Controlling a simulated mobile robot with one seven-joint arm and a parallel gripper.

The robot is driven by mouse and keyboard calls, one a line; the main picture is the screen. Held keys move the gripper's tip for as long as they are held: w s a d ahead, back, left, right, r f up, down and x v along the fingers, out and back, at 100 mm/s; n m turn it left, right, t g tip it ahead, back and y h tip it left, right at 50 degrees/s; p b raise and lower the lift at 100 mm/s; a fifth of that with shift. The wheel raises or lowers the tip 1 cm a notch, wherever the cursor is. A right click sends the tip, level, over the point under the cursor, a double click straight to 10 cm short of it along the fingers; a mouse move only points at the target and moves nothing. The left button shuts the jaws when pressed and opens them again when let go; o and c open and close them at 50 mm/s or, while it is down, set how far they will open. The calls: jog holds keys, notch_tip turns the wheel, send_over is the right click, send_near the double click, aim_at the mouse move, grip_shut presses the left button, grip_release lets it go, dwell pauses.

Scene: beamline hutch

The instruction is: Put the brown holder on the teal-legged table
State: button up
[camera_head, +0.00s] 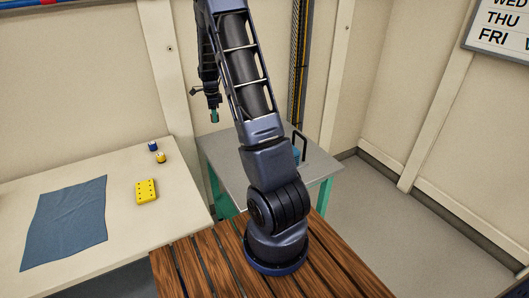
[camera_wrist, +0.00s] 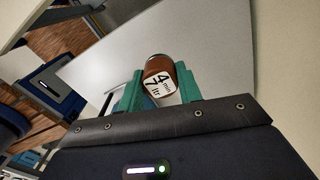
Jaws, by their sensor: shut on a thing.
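The brown holder (camera_wrist: 158,64) has a white label with dark lettering and sits between the teal fingers of my gripper (camera_wrist: 160,86) in the wrist view. The fingers are shut on its sides. In the head view my gripper (camera_head: 214,115) hangs at the end of the raised arm, around the left part of the teal-legged table (camera_head: 228,166); the holder is too small to make out there. The table has a grey top, which also fills much of the wrist view (camera_wrist: 215,45) beyond the holder. My arm hides the middle of the table in the head view.
A blue thing with a black handle (camera_head: 303,143) stands at the table's right, partly behind my arm. The tabletop's left part looks clear.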

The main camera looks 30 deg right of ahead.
jog(key=s+d+f, duration=0.1)
jog(key=s+d, duration=0.1)
jog(key=d, duration=0.1)
send_over(226, 156)
notch_tip(226, 156, down, 15)
jog(key=shift+w+r, duration=0.1)
jog(key=shift+w, duration=0.05)
jog(key=shift+f, duration=2.35)
jog(key=shift+f, duration=0.15)
jog(key=o, duration=1)
